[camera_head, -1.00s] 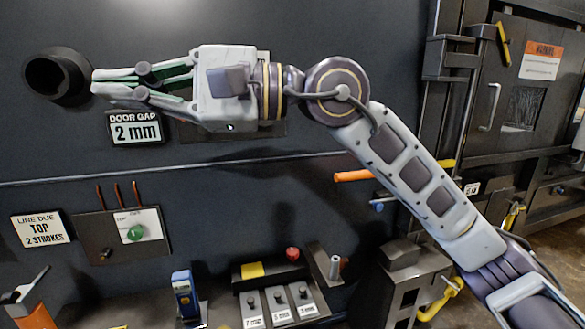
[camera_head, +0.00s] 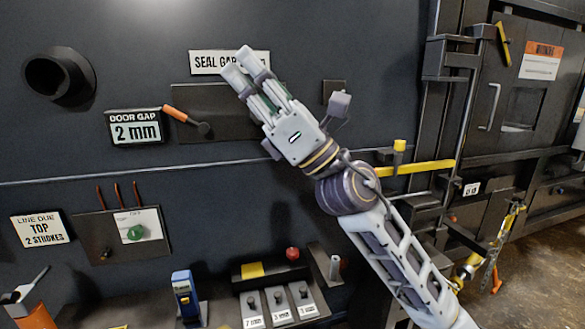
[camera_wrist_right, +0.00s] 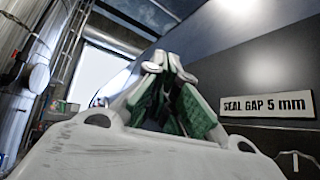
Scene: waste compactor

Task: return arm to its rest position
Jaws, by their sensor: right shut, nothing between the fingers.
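My right arm reaches in from the lower right in the head view. My right gripper (camera_head: 247,68) points up and to the left, in front of the dark wall panel, beside the sign that reads SEAL GAP (camera_head: 205,62). Its fingers are together and hold nothing. In the right wrist view the fingertips (camera_wrist_right: 168,66) meet, with green inner pads showing, and the sign there reads SEAL GAP 5 mm (camera_wrist_right: 267,104). The gripper hides the end of this sign in the head view. My left gripper is not in view.
A black round port (camera_head: 60,76) is at the upper left. An orange-handled lever (camera_head: 187,120) sits by the DOOR GAP 2 mm sign (camera_head: 134,128). A yellow bar (camera_head: 415,167) runs beside my forearm. Below is a shelf with a blue device (camera_head: 185,296) and several labelled gauges (camera_head: 278,302).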

